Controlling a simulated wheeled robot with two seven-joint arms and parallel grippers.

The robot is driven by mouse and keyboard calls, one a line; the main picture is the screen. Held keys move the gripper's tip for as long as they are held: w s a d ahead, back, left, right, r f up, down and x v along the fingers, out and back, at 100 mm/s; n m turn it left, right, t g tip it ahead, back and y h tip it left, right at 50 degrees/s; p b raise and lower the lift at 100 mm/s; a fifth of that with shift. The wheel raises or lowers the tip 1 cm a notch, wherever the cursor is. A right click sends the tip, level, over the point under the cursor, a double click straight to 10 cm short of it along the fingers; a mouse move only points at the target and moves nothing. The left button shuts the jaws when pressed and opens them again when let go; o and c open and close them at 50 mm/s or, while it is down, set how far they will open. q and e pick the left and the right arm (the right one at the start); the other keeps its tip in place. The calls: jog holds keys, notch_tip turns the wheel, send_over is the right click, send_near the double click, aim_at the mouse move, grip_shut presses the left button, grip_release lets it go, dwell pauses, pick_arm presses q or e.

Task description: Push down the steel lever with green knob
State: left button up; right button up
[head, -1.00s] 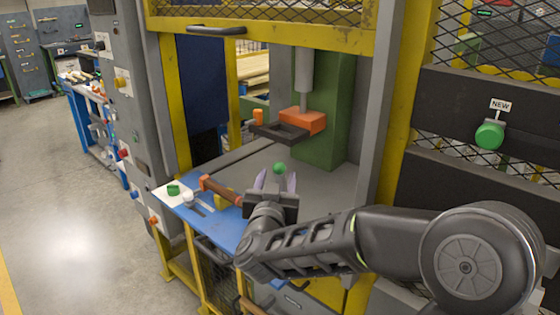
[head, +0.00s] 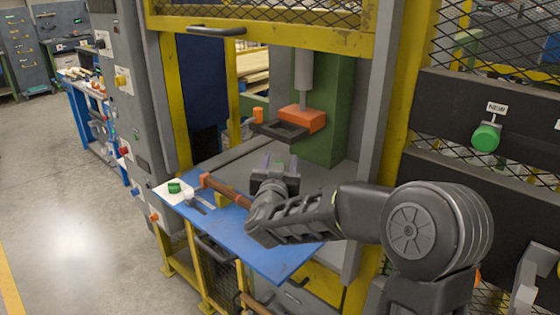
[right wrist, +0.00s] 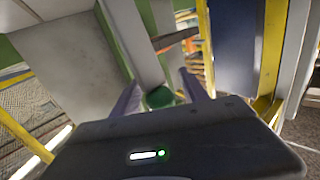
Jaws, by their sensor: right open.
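A round green knob (right wrist: 160,97) shows in the right wrist view, between the two fingers and just beyond the edge of my right gripper's body. The steel lever's shaft cannot be made out clearly. In the head view the knob is hidden behind my right gripper (head: 280,164). That gripper is open, with its fingers pointing away from me toward the press. In the right wrist view the fingers stand on either side of the knob; whether they touch it cannot be told. My left gripper is not in view.
A blue work board (head: 270,258) lies under my right arm, with an orange-headed hammer (head: 228,191) and a green puck (head: 174,187). The orange press block (head: 302,118) hangs above and behind. A yellow frame post (head: 400,110) stands right. Another green knob (head: 486,137) sits under a "NEW" tag.

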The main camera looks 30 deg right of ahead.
grip_shut()
dwell(0.5)
dwell(0.9)
